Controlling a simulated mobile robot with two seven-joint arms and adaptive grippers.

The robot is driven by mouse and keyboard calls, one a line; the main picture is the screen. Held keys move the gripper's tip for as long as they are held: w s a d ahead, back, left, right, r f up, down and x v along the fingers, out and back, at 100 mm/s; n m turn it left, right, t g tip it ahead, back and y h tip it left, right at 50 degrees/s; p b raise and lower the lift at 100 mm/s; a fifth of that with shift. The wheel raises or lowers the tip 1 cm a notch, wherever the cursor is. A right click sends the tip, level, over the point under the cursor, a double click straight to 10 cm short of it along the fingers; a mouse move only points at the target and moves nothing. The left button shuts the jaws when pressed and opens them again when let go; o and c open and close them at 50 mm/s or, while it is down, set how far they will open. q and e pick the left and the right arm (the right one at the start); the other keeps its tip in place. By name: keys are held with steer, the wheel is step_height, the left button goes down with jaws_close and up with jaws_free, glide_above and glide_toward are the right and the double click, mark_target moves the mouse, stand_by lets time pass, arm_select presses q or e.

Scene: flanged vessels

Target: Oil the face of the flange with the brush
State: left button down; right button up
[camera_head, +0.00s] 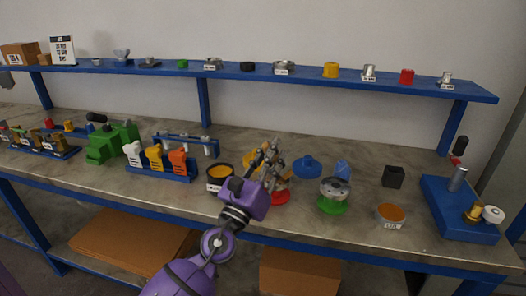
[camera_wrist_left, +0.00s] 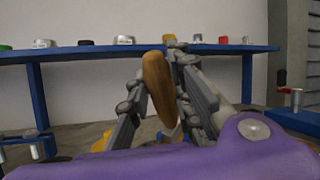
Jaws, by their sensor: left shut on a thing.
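My left gripper (camera_head: 270,160) is above the middle of the bench, fingers pointing away from me. In the left wrist view its fingers (camera_wrist_left: 165,100) are shut on a brown wooden handle, likely the brush's (camera_wrist_left: 158,82). The brush's bristles are not clear in either view. A vessel with a round metal flange (camera_head: 335,187) on a green base stands to the right of the gripper, apart from it. A labelled bowl of orange-brown liquid (camera_head: 391,212) sits further right near the front edge. My right gripper is not in view.
Another metal part on a red base (camera_head: 279,197) is partly hidden behind my gripper. A dark bowl with yellow contents (camera_head: 219,171) is at its left. A blue flanged part (camera_head: 307,166), black box (camera_head: 393,177) and blue fixture (camera_head: 455,215) stand right. A blue shelf (camera_head: 225,70) runs behind.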

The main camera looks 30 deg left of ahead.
arm_select(q)
steer(key=shift+s, duration=0.5)
steer(key=s+a+b, duration=0.1)
steer(key=a+b, duration=0.1)
steer(key=a, duration=0.4)
steer(key=shift+s+a, duration=0.3)
steer(key=shift+a, duration=0.05)
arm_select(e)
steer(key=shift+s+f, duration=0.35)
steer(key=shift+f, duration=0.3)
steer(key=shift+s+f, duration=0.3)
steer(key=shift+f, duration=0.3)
arm_select(q)
steer(key=shift+r, duration=0.1)
step_height(320, 180, up, 6)
steer(key=p, duration=0.5)
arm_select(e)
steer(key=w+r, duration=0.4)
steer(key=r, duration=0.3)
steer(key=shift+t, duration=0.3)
